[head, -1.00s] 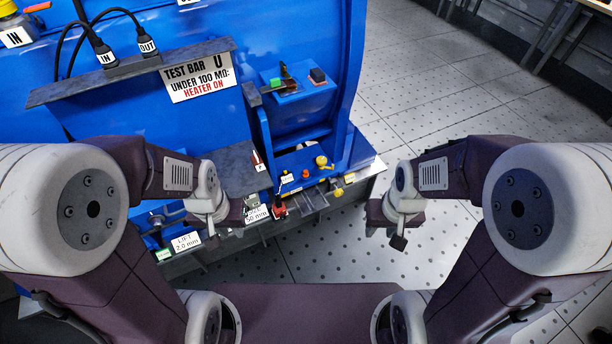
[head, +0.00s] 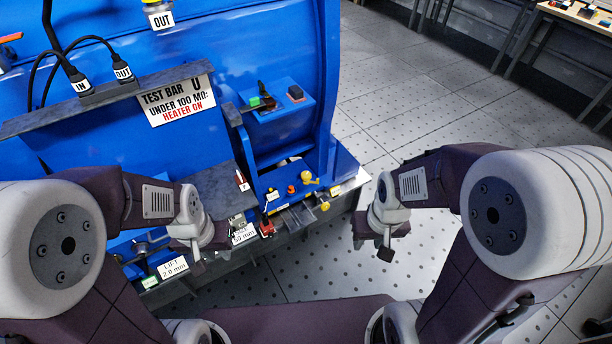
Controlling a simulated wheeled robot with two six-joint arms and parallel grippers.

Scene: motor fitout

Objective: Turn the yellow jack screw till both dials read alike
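A yellow knob (head: 309,179) stands on the blue ledge at the motor's lower right, and a smaller yellow piece (head: 325,206) sits just below it at the ledge's front. I cannot tell which of them is the jack screw. I cannot make out any dial faces. My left gripper (head: 203,246) hangs over the front shelf, left of the yellow parts and apart from them. My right gripper (head: 386,249) hangs over bare floor to their right, touching nothing. Both grippers are small and seen from above, so their finger openings cannot be told.
The big blue motor housing (head: 215,50) fills the upper left. A dark bar carries IN and OUT plugs and a test-bar sign (head: 178,98). A lift label (head: 173,267) and a red-handled part (head: 266,226) are along the front shelf.

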